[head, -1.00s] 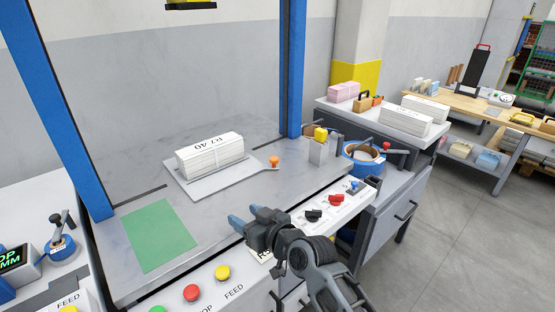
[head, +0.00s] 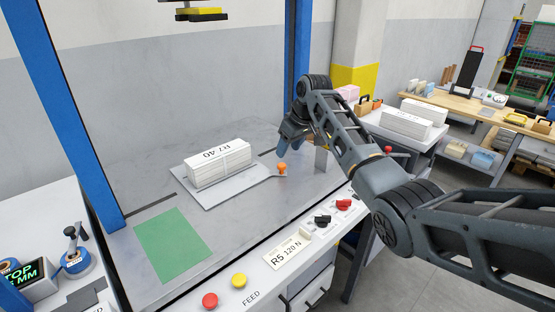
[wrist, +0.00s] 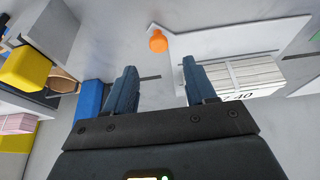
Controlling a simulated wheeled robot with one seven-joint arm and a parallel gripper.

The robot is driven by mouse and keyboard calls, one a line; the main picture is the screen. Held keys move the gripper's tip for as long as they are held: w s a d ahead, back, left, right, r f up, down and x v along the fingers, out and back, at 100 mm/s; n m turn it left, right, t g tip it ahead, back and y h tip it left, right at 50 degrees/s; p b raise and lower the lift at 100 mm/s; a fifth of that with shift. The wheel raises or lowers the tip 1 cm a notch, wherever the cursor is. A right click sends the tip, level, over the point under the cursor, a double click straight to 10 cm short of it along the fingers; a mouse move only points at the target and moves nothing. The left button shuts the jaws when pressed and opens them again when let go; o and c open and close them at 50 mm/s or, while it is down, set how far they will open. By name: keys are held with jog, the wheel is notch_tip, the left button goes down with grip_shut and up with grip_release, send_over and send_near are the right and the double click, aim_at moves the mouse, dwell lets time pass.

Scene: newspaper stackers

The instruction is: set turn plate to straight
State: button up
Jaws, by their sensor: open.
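The turn plate (head: 218,197) is a flat grey plate on the machine's metal table, set at a slant to the table edges. A strapped newspaper stack (head: 218,165) marked R7 40 lies on it. An orange knob (head: 282,169) stands at the end of the plate's arm, at its right corner. My gripper (head: 284,142) is just above and behind the knob, pointing down. In the wrist view the orange knob (wrist: 158,41) shows beyond the two blue fingers (wrist: 156,82), between their lines and not touched. The fingers are apart and empty.
A green mat (head: 172,245) lies on the table at the left. Blue posts (head: 68,110) frame the table. A front panel carries red and yellow buttons (head: 239,281) and rotary switches. A yellow-topped block (wrist: 25,68) stands near my gripper.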

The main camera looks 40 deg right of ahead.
aim_at(282, 165)
jog(key=shift+x, duration=3.8)
jog(key=shift+s, duration=0.1)
jog(key=shift+c, duration=0.3)
grip_shut()
